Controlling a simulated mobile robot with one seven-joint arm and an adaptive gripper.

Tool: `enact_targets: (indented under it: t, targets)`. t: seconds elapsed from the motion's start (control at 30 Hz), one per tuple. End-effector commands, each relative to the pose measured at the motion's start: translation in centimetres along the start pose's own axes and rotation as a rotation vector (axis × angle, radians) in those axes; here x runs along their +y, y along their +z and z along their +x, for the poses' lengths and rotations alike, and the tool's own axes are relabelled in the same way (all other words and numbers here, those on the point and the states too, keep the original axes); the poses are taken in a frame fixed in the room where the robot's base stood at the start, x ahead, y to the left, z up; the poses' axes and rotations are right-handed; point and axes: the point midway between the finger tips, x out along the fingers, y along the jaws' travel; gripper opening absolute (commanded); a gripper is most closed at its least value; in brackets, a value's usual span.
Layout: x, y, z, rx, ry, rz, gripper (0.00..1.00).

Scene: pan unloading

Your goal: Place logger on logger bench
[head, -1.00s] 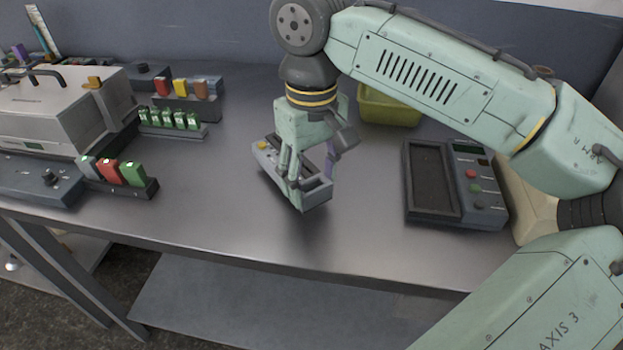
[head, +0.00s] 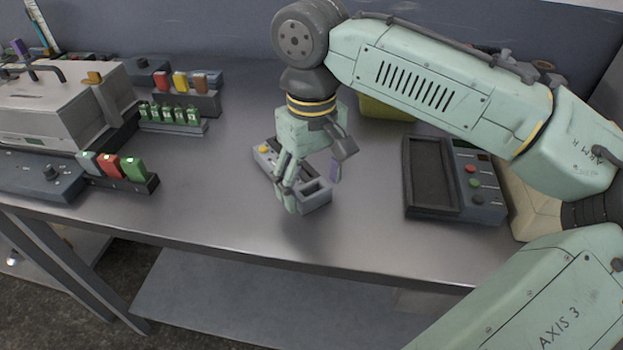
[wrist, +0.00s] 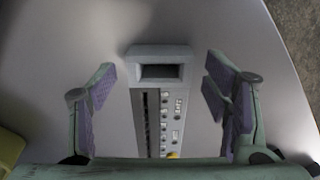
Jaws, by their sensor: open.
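The logger is most likely the long grey device (head: 319,200) with a yellow button, lying on the metal bench (head: 220,215) near its front edge. It also shows in the wrist view (wrist: 160,53), with a recessed dark slot at its far end and a labelled face. My gripper (head: 313,187) is open just above and around it. In the wrist view my gripper (wrist: 158,90) has one purple-padded finger on each side, with visible gaps to the device. The fingers hide part of the device in the head view.
A dark panel device (head: 432,178) with red and green buttons stands to the right. A yellow-green bin (head: 385,108) is behind my gripper. A pale metal box (head: 55,105) and racks of coloured blocks (head: 120,170) stand at left. Bench between is clear.

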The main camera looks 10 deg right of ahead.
Motion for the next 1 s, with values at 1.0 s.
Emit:
enact_targets:
  t: [1.0]
  targets:
    - [0.0, 0.0, -12.3, 0.000, 0.001, 0.001, 0.70]
